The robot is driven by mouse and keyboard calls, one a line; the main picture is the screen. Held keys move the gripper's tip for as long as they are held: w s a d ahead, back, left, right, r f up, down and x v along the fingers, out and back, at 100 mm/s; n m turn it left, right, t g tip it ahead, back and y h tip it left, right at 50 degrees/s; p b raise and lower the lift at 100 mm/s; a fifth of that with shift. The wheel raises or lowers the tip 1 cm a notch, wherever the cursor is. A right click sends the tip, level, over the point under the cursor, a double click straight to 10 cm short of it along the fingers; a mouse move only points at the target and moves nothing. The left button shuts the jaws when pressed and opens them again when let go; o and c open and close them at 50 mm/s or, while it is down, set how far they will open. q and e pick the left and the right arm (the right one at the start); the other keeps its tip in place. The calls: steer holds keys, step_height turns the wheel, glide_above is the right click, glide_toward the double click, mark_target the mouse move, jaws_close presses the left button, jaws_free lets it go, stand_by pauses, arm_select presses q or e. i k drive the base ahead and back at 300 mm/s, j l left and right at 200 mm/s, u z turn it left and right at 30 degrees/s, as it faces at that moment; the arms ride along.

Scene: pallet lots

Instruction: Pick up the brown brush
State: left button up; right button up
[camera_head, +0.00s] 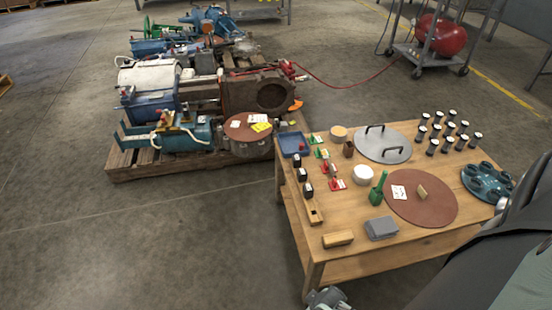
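I cannot tell for certain which item is the brown brush. A tan-brown block (338,239) that could be it lies at the near left corner of the wooden table (300,238). A small brown piece (348,149) stands farther back, beside a round tan-topped item. A wooden block with a dark recess (315,213) stands at the left edge. A grey mechanical part, apparently mine, shows at the bottom edge below the table; its fingers are not clear. No gripper is seen touching anything on the table.
A brown disc (420,205), a grey block (381,228), a grey lid with handles (383,146), several dark cylinders and a blue-grey round part (486,181) crowd the table. A loaded pallet (150,170) stands behind left. The floor at left is clear.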

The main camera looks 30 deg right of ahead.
mark_target(324, 155)
steer(key=i+j+u, duration=0.15)
steer(key=i+j, duration=0.3)
steer(key=i+j+u, duration=0.15)
steer(key=i+j, duration=0.2)
steer(key=i, duration=0.25)
steer(key=i+z, duration=0.15)
steer(key=z, duration=0.25)
steer(key=i+z, duration=0.15)
steer(key=z, duration=0.3)
steer(key=i+j+z, duration=0.1)
steer(key=z, duration=0.3)
steer(key=i+j+z, duration=0.15)
steer(key=z, duration=0.3)
steer(key=i+j+z, duration=0.1)
steer(key=z, duration=0.3)
steer(key=i+j+z, duration=0.1)
steer(key=z, duration=0.3)
steer(key=j+z, duration=0.1)
steer(key=z, duration=0.3)
steer(key=i+j+z, duration=0.1)
steer(key=z, duration=0.3)
steer(key=j, duration=0.1)
